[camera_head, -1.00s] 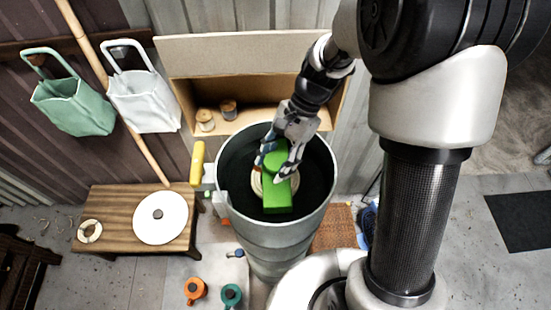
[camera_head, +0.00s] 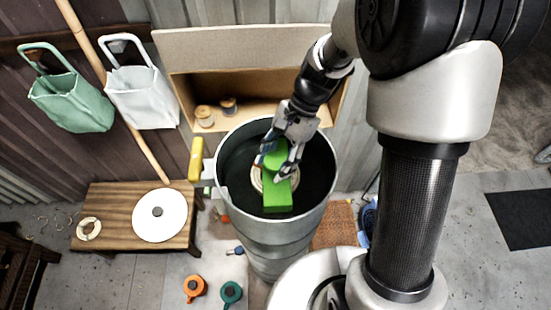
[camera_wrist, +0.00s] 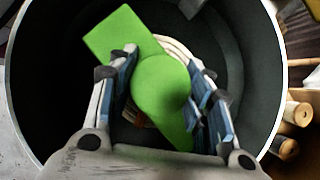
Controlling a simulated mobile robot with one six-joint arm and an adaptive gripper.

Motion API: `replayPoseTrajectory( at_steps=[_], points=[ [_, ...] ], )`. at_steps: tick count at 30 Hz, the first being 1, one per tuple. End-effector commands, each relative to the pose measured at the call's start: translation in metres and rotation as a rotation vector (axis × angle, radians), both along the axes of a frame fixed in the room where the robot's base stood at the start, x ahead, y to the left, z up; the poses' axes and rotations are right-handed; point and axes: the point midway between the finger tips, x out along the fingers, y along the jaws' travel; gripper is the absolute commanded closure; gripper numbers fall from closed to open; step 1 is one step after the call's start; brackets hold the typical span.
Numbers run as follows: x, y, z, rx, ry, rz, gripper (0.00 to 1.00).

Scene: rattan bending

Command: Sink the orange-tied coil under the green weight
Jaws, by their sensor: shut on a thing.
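The green weight (camera_head: 277,190) is a bright green bar with a round knob, inside the tall grey bucket (camera_head: 222,195). My gripper (camera_head: 280,165) reaches down into the bucket and is shut on the weight's knob, which sits between the two fingers in the wrist view (camera_wrist: 162,85). A pale coil (camera_wrist: 178,48) shows partly under the weight, and its rim also shows in the head view (camera_head: 257,182). Most of this coil is covered by the weight. A small orange-brown patch shows beneath the weight in the wrist view, but I cannot tell clearly whether it is the tie.
A low wooden table (camera_head: 120,200) at left holds a white disc (camera_head: 160,215) and another pale coil (camera_head: 88,229). A shelf box (camera_head: 262,97) with spools stands behind the bucket. Orange (camera_head: 194,288) and teal (camera_head: 231,292) items lie in front. Two bags hang at left.

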Motion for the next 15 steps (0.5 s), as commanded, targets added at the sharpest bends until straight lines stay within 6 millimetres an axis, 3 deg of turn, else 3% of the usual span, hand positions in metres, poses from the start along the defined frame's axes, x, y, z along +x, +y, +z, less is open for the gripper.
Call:
replayPoseTrajectory(
  at_steps=[15],
  points=[
    [0.000, 0.000, -0.016, 0.001, -0.001, 0.000, 1.00]
  ],
)
